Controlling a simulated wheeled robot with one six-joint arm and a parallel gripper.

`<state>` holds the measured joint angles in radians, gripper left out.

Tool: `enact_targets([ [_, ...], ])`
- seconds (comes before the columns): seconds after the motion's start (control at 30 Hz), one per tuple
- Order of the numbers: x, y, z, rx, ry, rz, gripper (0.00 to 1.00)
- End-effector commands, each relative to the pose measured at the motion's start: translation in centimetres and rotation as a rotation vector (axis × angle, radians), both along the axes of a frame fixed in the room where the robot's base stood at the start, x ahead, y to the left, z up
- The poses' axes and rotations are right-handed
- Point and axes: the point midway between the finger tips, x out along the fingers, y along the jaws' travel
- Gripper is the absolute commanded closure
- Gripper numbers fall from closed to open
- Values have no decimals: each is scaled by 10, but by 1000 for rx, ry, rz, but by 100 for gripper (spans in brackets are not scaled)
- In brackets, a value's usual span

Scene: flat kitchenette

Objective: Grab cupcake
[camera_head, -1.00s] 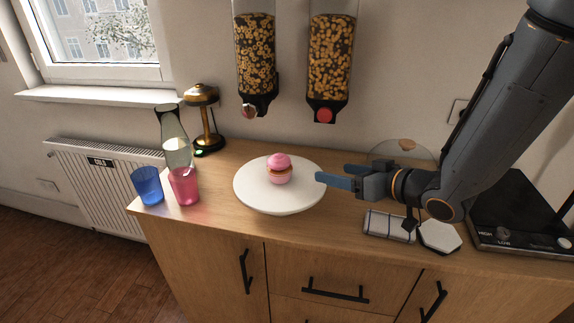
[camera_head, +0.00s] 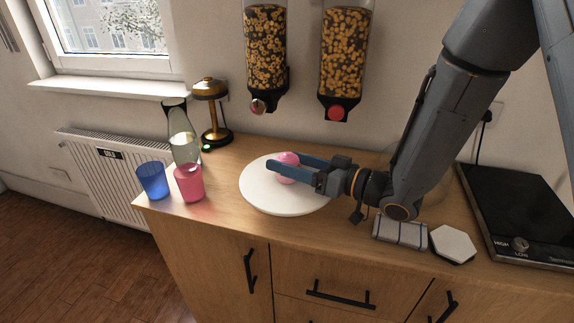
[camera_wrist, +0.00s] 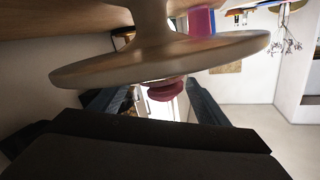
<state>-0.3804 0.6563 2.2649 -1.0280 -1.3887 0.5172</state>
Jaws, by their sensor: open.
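The pink cupcake (camera_head: 289,158) sits on a round white cake stand (camera_head: 262,195) on the wooden counter. My gripper (camera_head: 287,162) is open and level, reaching in from the right. Its near finger crosses in front of the cupcake and hides its middle. The far finger shows behind its right side. In the wrist view, the cupcake (camera_wrist: 165,91) appears between the two spread fingers, with the stand's plate (camera_wrist: 100,73) seen tilted and upside down. I cannot tell whether either finger touches the cupcake.
A blue cup (camera_head: 152,180), a pink cup (camera_head: 189,184), a glass carafe (camera_head: 184,143) and a brass lamp (camera_head: 211,92) stand left of the stand. Two cereal dispensers (camera_head: 265,50) hang above. A hexagonal box (camera_head: 453,244) and a black cooktop (camera_head: 525,215) are right.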

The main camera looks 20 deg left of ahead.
Motion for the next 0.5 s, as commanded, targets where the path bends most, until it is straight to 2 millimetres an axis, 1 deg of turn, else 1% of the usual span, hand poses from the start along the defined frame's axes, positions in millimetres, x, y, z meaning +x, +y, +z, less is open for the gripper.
enact_targets([
  [0.03,0,5,0,0,1,1,31],
  [0.1,1,7,-1,-1,1,0,31],
  [0.3,1,8,-1,-1,1,-2,31],
  [0.33,1,8,-1,-2,0,-2,33],
  [0.47,1,8,-1,-2,0,-2,55],
  [0.5,1,8,-1,-2,0,-2,58],
])
